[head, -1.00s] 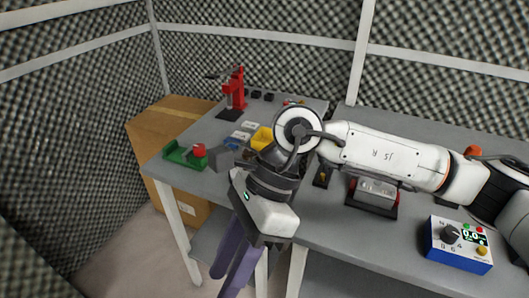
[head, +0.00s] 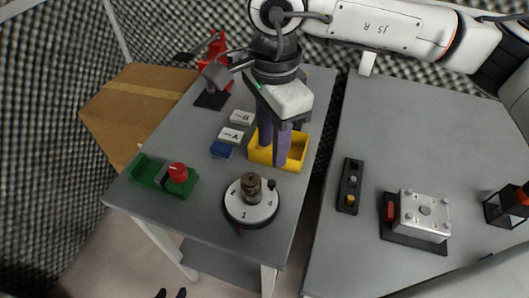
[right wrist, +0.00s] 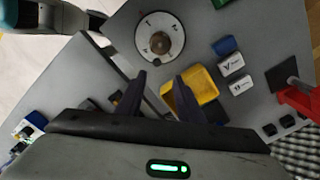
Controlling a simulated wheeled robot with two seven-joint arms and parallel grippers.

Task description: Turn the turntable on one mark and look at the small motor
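The turntable (head: 243,213) is a white numbered disc on a dark base near the front of the left table. A small brown motor (head: 251,187) stands upright at its middle. The "1" faces the front, near a red pointer (head: 239,230). The turntable (right wrist: 146,48) and motor (right wrist: 160,42) also show in the right wrist view. My right gripper (head: 274,146) points down by the yellow bin, behind the turntable and apart from it. Its fingers (right wrist: 158,82) are spread and empty.
The yellow bin (head: 296,164) stands behind the turntable. White blocks (head: 231,136), a blue block (head: 221,151), a green fixture (head: 150,172) and a red stand (head: 217,62) are to the left. A switch strip (head: 349,186) and metal box (head: 424,216) sit on the right table.

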